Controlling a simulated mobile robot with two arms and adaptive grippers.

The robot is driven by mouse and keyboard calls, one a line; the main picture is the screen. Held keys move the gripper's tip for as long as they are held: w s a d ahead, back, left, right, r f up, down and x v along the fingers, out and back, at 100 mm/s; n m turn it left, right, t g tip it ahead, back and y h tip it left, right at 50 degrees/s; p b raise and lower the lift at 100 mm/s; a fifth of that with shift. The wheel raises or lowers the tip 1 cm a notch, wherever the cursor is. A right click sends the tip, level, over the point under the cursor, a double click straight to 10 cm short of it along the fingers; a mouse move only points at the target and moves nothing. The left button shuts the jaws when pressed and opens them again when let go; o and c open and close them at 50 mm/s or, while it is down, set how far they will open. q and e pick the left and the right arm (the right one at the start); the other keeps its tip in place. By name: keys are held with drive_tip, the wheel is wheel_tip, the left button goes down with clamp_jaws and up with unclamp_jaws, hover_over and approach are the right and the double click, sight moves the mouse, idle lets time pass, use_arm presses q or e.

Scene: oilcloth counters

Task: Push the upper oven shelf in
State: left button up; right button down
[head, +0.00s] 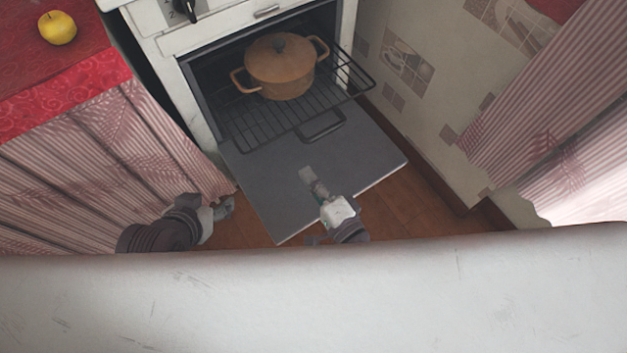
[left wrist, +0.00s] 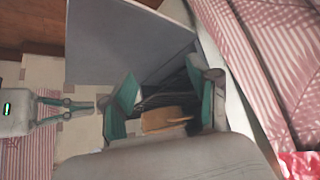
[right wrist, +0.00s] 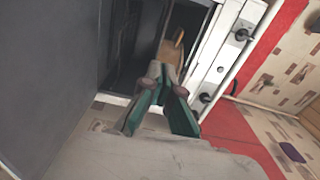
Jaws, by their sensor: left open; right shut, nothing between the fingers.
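The upper oven shelf (head: 262,127) is a dark wire rack, pulled partly out of the oven over the open door. An orange-brown lidded pot (head: 281,68) stands on it, towards the back. The grey oven door (head: 270,180) is folded down, with a dark handle-like loop (head: 321,124) near the rack's front. My right gripper (head: 306,174) is shut and empty, above the door and in front of the rack, apart from it. My left gripper (head: 229,205) is open and empty, left of the door by the striped curtain. The pot also shows between its fingers in the left wrist view (left wrist: 165,119).
A counter with a red oilcloth (head: 60,75) and a yellow apple (head: 57,27) stands at the left, with a striped curtain (head: 95,165) below. A tiled wall (head: 420,100) is close on the right. Wooden floor (head: 400,205) shows beside the door.

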sight(279, 137)
use_arm(q)
drive_tip(key=w+r+t, duration=0.1)
drive_tip(key=w+d+r+t, duration=0.1)
drive_tip(key=w, duration=0.1)
drive_tip(key=shift+w+d+r+h+b, duration=0.1)
drive_tip(key=shift+h+b, duration=0.2)
drive_tip(key=shift+b, duration=0.05)
use_arm(e)
drive_tip(key=x, duration=1)
drive_tip(key=shift+s, duration=0.1)
